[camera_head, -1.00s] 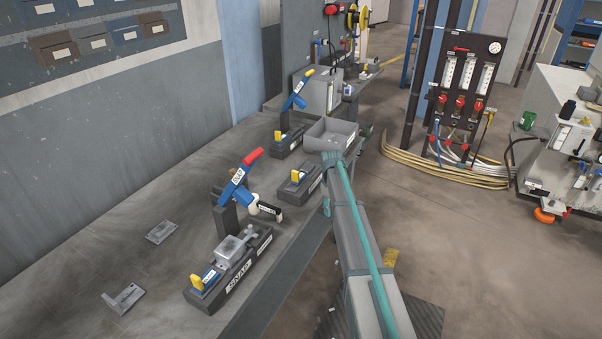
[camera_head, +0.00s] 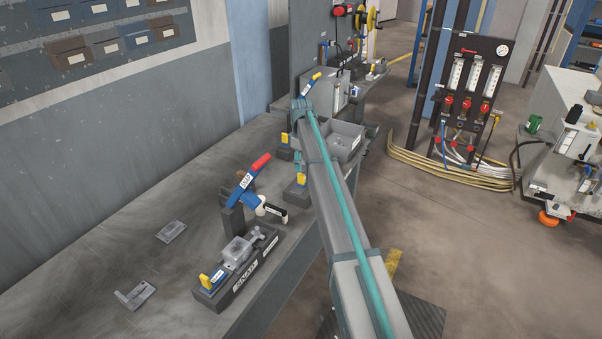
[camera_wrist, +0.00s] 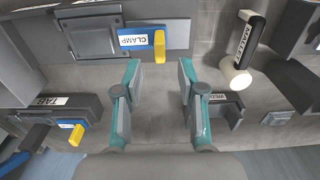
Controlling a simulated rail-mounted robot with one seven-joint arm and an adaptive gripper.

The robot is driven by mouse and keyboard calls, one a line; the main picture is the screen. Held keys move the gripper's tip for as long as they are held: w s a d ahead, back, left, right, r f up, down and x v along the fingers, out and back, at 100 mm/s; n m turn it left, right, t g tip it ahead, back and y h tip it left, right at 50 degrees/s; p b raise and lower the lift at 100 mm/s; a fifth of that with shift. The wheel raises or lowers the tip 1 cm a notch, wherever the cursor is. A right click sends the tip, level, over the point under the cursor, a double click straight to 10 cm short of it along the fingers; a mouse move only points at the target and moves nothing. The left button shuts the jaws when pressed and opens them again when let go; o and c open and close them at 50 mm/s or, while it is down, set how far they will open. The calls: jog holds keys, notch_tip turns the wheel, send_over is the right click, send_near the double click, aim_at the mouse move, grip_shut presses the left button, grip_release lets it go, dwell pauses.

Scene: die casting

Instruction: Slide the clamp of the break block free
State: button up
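In the wrist view, a blue slide labelled CLAMP (camera_wrist: 138,38) with a yellow upright tab (camera_wrist: 159,46) sits on a grey block (camera_wrist: 190,37), beside a grey square part (camera_wrist: 95,37). My gripper (camera_wrist: 158,75) is open and empty. Its teal-edged fingers point toward that block, and the yellow tab lies beyond the gap between them, apart from both. In the head view, the block labelled SNAP (camera_head: 244,284) carries a blue clamp with a yellow tab (camera_head: 205,281) and a grey part (camera_head: 237,250).
A second block labelled TAB (camera_wrist: 60,105) has a blue slide and yellow tab left of my gripper. A handled tool labelled MALLET (camera_wrist: 243,42) lies to the right. A blue-and-red lever (camera_head: 248,180) stands behind the SNAP block.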

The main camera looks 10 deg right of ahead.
aim_at(301, 174)
jog(key=shift+f+p, duration=0.65)
jog(key=shift+f, duration=2.15)
grip_shut()
